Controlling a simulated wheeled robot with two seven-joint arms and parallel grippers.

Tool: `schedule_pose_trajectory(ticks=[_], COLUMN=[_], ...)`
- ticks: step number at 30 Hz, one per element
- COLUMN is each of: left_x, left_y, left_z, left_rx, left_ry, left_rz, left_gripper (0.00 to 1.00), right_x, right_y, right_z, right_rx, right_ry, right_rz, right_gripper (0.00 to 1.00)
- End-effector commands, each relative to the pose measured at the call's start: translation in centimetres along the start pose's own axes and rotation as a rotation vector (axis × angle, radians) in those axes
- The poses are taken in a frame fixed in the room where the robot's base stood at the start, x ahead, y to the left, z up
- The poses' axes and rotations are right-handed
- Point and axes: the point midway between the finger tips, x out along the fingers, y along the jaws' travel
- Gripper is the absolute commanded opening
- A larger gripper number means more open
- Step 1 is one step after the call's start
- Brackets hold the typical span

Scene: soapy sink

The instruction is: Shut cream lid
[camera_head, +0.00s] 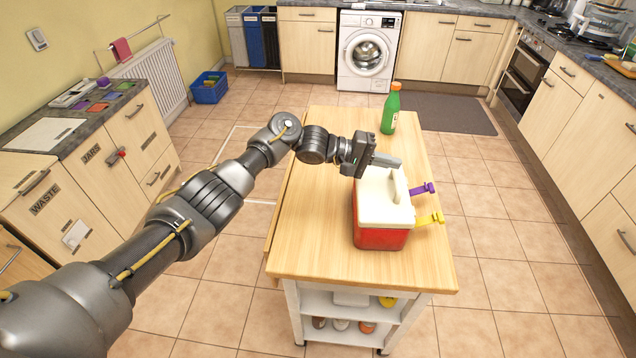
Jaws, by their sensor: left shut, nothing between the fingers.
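A red box with a cream lid (378,211) stands on the wooden top of the kitchen island. The lid lies on top of the red body (380,238) and looks shut, with a cream handle on it. My left gripper (386,162) is shut and empty at the far end of the lid, just above or against it; I cannot tell whether it touches. The gripper hides the lid's far edge. My right gripper is not in view.
A green bottle with an orange cap (390,110) stands at the island's far end. A purple clip (424,189) and a yellow clip (431,218) stick out at the island's right edge. The island's wooden top (310,225) is clear on the left.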

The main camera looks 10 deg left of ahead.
Motion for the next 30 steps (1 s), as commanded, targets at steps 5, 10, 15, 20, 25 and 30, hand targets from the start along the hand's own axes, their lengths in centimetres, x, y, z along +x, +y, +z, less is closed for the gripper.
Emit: schedule_pose_trajectory(ticks=[5, 10, 15, 20, 25, 30], left_x=[1.0, 1.9, 2.6, 3.0, 3.0, 3.0], left_y=[-0.9, -1.4, -1.6, -1.7, -1.7, -1.7], left_z=[-0.1, 0.1, 0.2, 0.2, 0.3, 0.3], left_rx=[-0.004, -0.004, -0.003, -0.002, -0.002, -0.002], left_ry=[0.011, 0.013, 0.011, 0.008, 0.008, 0.008], left_rz=[0.001, 0.002, 0.001, 0.001, 0.001, 0.001], left_gripper=[0.00, 0.00, 0.00, 0.00, 0.00, 0.00], right_x=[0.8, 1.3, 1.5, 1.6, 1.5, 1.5], right_y=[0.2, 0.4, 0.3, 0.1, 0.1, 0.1], right_z=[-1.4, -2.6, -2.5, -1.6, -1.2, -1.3], right_rx=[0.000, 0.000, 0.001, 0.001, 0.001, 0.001], right_ry=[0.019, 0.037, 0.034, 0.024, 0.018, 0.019], right_rz=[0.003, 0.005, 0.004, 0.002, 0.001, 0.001], right_gripper=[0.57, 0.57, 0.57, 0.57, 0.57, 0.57])
